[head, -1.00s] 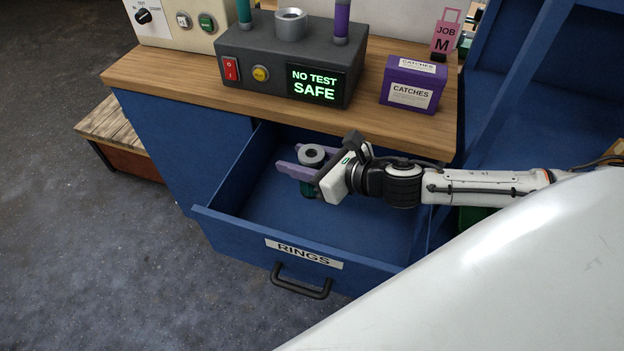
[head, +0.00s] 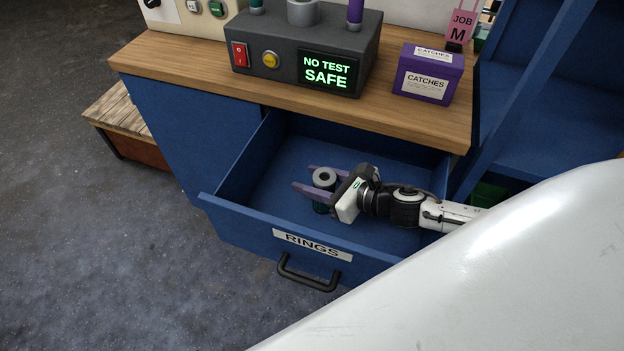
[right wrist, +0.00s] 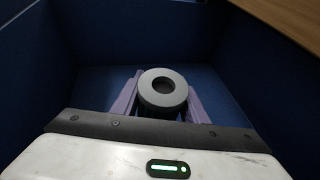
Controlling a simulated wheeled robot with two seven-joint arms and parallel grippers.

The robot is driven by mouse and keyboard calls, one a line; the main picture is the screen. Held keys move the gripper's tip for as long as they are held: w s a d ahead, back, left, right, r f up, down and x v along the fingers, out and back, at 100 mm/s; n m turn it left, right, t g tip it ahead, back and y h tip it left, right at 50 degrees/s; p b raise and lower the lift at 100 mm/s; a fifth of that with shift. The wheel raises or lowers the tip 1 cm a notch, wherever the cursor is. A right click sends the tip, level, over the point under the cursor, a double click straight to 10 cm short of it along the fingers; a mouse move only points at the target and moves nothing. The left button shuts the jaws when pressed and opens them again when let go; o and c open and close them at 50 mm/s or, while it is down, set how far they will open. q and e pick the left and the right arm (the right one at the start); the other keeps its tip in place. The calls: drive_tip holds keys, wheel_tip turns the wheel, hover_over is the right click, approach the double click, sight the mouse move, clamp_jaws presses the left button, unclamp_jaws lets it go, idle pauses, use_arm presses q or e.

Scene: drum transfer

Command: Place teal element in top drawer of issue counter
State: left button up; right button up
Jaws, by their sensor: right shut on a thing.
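The teal element (head: 321,207) has a grey ring-shaped top and a dark teal body, and stands upright between the purple fingers of my right gripper (head: 318,184). In the right wrist view its grey top (right wrist: 163,90) sits between the two fingers (right wrist: 160,103), which are shut on it. The gripper is inside the open top drawer (head: 270,248), labelled RINGS, of the blue issue counter (head: 190,120). Whether the element touches the drawer floor is hard to tell. My left gripper is out of view.
A grey tester (head: 310,45) reading NO TEST SAFE and a purple CATCHES box (head: 428,75) stand on the wooden top (head: 200,75). The drawer floor around the gripper is bare. A blue shelf unit (head: 560,100) stands at the right.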

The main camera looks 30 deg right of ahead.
sight(334, 186)
drive_tip(key=shift+r, duration=0.1)
drive_tip(key=shift+f, duration=0.2)
drive_tip(key=o, duration=1.1)
drive_tip(key=shift+r, duration=0.2)
drive_tip(key=v, duration=1.2)
